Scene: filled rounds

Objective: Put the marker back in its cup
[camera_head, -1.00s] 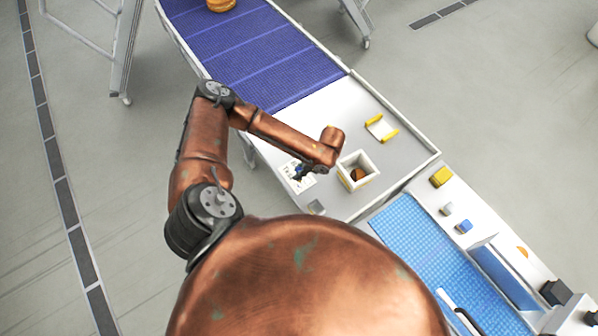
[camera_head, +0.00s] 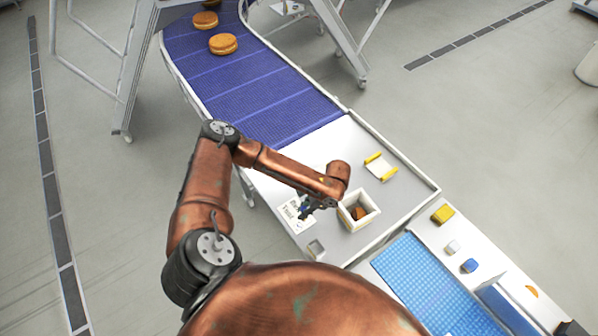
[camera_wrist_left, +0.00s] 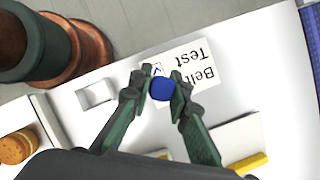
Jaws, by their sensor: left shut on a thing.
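My left gripper (camera_head: 306,211) is over the white card (camera_head: 291,214) on the table. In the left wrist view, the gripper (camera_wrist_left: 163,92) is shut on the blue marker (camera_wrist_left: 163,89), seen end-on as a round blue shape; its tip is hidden. The card (camera_wrist_left: 207,65) reads "Belt Test" and bears a small blue tick in a box. A small square open cup (camera_head: 316,248) stands apart from the gripper, near the table's front edge; it also shows in the left wrist view (camera_wrist_left: 84,101), empty. My right gripper is out of view.
A white box (camera_head: 374,213) with brown food inside stands right of the gripper. A yellow-ended white holder (camera_head: 380,167) lies behind it. A blue conveyor (camera_head: 262,100) with buns (camera_head: 223,44) adjoins the table. A blue mat (camera_head: 435,290) lies at right.

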